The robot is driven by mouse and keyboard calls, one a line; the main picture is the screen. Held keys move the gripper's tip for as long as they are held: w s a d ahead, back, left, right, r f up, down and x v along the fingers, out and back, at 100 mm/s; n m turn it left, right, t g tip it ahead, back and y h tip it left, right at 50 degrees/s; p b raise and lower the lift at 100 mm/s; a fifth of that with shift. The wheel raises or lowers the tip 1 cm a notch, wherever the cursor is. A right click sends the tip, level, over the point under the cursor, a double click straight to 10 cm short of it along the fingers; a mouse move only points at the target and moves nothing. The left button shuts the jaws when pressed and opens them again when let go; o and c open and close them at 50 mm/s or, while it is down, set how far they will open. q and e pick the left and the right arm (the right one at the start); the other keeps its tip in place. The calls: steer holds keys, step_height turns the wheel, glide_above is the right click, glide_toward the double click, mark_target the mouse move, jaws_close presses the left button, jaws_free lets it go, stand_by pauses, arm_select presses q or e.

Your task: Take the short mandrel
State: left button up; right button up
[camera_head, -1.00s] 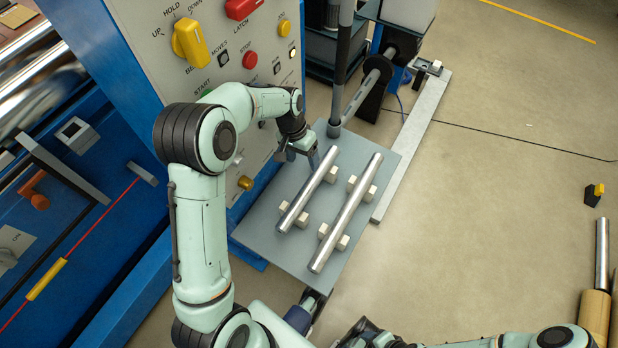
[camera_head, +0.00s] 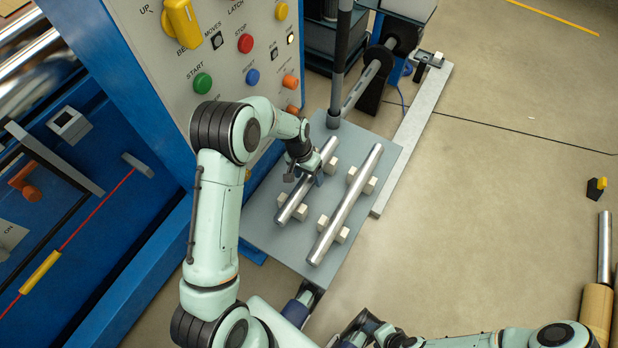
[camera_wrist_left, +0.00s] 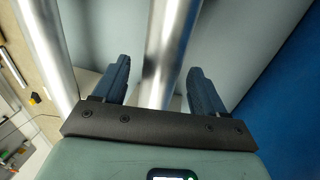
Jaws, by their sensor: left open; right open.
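The short mandrel (camera_head: 290,205) is a shiny metal rod lying on two pairs of pale blocks on a grey table (camera_head: 262,232). The longer mandrel (camera_head: 345,203) lies parallel to its right. My left gripper (camera_head: 306,178) is at the middle of the short mandrel and hides part of it. In the left wrist view, the open fingers of my left gripper (camera_wrist_left: 152,88) stand on either side of the short mandrel (camera_wrist_left: 168,50), apart from it. The longer mandrel shows at left there (camera_wrist_left: 47,45). My right arm shows at the bottom of the head view, but its fingertips cannot be made out.
A control panel (camera_head: 225,70) with knobs and buttons rises left of the table. A dark upright post (camera_head: 340,70) stands at the table's far end. A metal rod in a brown roll (camera_head: 597,310) is at far right. The floor (camera_head: 480,220) between is clear.

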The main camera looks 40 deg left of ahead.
arm_select(q)
steer(key=c, duration=1.3)
jaws_close()
steer(key=shift+r, duration=0.1)
